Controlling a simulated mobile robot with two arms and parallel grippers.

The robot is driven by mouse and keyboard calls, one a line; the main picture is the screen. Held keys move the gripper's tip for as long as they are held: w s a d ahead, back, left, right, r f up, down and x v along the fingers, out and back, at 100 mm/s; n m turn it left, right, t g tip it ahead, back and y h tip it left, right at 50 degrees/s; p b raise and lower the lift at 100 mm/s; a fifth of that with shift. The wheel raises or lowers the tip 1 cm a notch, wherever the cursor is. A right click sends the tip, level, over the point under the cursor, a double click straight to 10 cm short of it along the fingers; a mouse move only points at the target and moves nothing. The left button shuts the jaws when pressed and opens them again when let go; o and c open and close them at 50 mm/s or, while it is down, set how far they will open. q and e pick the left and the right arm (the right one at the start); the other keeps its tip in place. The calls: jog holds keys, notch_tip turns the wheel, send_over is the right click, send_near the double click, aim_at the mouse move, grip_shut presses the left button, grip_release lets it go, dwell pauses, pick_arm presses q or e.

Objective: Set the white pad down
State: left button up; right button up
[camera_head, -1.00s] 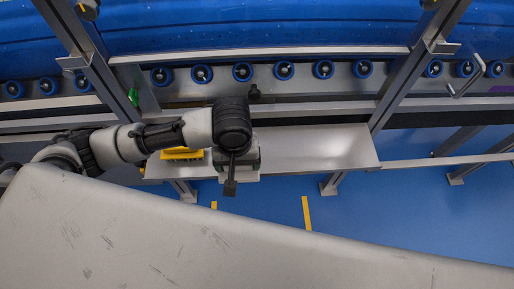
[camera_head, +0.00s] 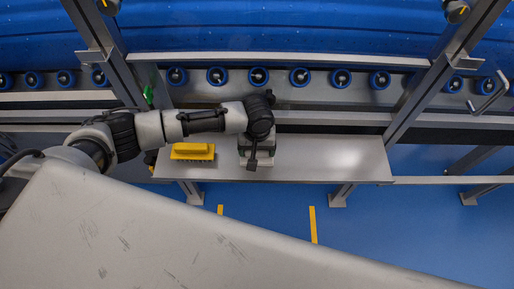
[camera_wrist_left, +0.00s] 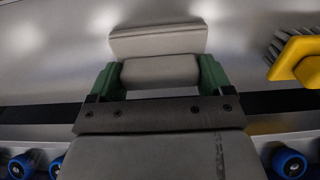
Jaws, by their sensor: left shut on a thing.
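The white pad (camera_wrist_left: 157,43) looks pale grey in the left wrist view, a flat base with a block-shaped grip (camera_wrist_left: 160,70) on it. My left gripper (camera_wrist_left: 160,76) has its green fingers on both sides of that grip and is shut on it. In the head view the left gripper (camera_head: 254,150) is over the grey metal shelf (camera_head: 330,158), and the pad is mostly hidden under the wrist. I cannot tell whether the pad touches the shelf. My right gripper is not in view.
A yellow brush (camera_head: 193,151) lies on the shelf left of the gripper; it also shows in the left wrist view (camera_wrist_left: 297,58). The shelf is bare to the right. Blue rollers (camera_head: 258,76) and frame posts (camera_head: 440,75) stand behind it.

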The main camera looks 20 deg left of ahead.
pick_arm(q)
jog(key=o, duration=0.7)
jog(key=shift+f, duration=0.1)
notch_tip(320, 180, up, 12)
jog(key=shift+r+p, duration=0.1)
jog(key=shift+p, duration=0.2)
dwell(0.4)
